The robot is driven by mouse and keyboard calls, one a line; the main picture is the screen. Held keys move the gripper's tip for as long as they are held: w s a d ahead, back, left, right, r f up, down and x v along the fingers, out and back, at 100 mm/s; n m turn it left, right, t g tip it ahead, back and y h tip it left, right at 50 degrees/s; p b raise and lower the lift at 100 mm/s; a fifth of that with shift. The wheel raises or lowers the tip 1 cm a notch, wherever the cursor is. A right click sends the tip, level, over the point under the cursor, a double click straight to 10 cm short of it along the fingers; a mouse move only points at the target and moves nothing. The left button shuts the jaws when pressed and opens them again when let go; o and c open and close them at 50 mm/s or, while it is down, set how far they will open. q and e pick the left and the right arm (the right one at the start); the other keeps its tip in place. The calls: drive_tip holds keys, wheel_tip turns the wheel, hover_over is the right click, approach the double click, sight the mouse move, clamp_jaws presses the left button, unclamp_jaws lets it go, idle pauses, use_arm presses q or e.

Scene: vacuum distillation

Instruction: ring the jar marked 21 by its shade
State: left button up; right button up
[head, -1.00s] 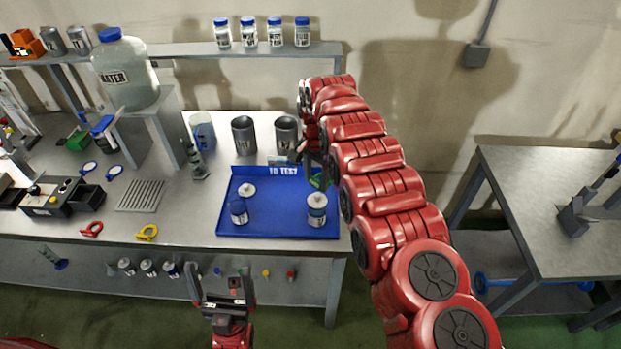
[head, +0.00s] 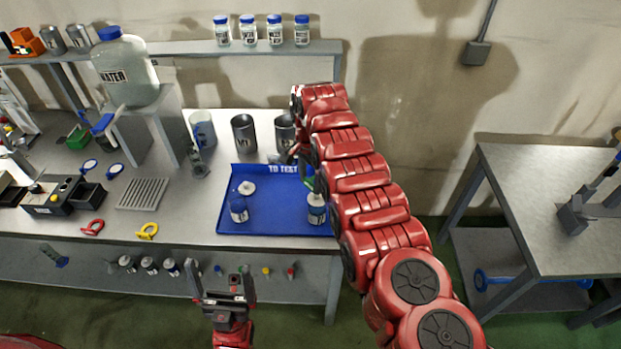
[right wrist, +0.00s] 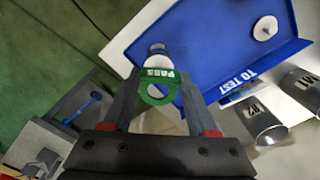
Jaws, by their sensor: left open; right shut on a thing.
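My right gripper (right wrist: 158,98) is shut on a green ring (right wrist: 157,92) with a "PASS" tag. In the head view, a bit of green shows at the right edge of the blue "TO TEST" tray (head: 277,225). A jar (head: 316,212) stands on the tray's right side. In the right wrist view, this jar (right wrist: 157,54) is just beyond the ring; I cannot tell whether they touch. A second jar (head: 238,210) stands on the tray's left side, near a white disc (head: 247,187). Jar numbers are unreadable. My left gripper (head: 222,290) is open and empty before the bench.
Red (head: 93,228) and yellow (head: 147,231) rings lie on the bench left of the tray, with blue rings (head: 88,167) farther back. Dark cans (head: 244,133) stand behind the tray. Several blue-capped jars (head: 248,30) stand on the shelf. A side table (head: 545,200) is at right.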

sight(310, 189)
drive_tip(key=shift+f+b, duration=1.05)
drive_tip(key=shift+f, duration=0.45)
drive_tip(key=shift+f+b, duration=1.4)
drive_tip(key=shift+b, duration=0.05)
drive_tip(key=o, duration=1.4)
drive_tip(key=shift+c, duration=0.2)
drive_tip(key=shift+r, duration=0.15)
